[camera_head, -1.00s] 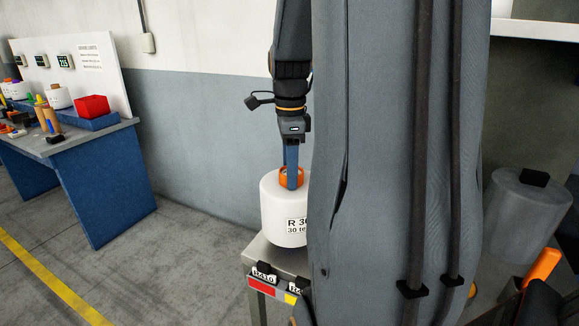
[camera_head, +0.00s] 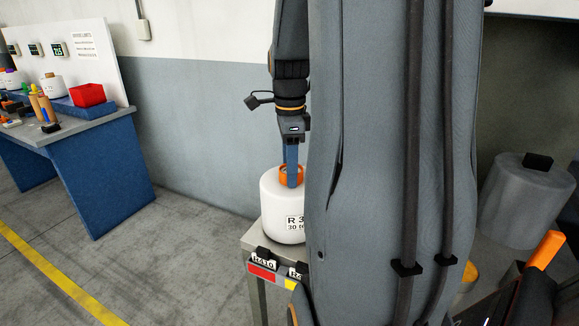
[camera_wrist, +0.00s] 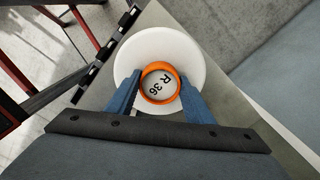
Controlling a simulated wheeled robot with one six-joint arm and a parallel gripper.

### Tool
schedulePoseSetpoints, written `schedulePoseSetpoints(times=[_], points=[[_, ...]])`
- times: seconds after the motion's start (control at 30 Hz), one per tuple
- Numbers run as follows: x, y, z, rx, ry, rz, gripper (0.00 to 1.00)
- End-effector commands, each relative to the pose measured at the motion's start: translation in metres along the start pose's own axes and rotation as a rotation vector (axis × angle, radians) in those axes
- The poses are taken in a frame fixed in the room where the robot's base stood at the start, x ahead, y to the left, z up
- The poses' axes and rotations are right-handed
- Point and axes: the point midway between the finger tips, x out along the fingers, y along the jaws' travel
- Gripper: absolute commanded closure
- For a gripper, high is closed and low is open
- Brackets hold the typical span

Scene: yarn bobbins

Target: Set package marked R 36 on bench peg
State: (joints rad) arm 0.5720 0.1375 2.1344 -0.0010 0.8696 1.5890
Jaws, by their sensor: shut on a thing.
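The package marked R 36 (camera_head: 283,222) is a white bobbin with an orange ring on top and a label on its side. In the wrist view its white top (camera_wrist: 190,60) and the R 36 disc inside the orange ring show. My gripper (camera_head: 291,182) is shut on the orange ring from above, with a blue finger (camera_wrist: 123,90) on each side of it. The bobbin is upright, over a grey metal stand; I cannot tell whether it touches the stand. The workbench (camera_head: 105,120) with the blue panel side stands at the far left. Two tan pegs stand there.
A red bin (camera_head: 88,95) and small white bobbins sit on the bench. Grey floor with a yellow line (camera_head: 60,272) lies open between. A grey cylinder (camera_head: 525,200) is at right.

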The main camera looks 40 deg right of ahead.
Motion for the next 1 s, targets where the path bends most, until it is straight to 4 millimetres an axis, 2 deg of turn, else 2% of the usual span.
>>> schedulePoseSetpoints(times=[0.87, 0.9, 1.0], points=[[0.0051, -0.0007, 0.0000, 0.000, 0.000, -0.002, 1.00], [0.0049, -0.0008, 0.0000, 0.000, 0.000, -0.002, 0.48], [0.0051, -0.0006, 0.0000, 0.000, 0.000, -0.002, 0.31]])
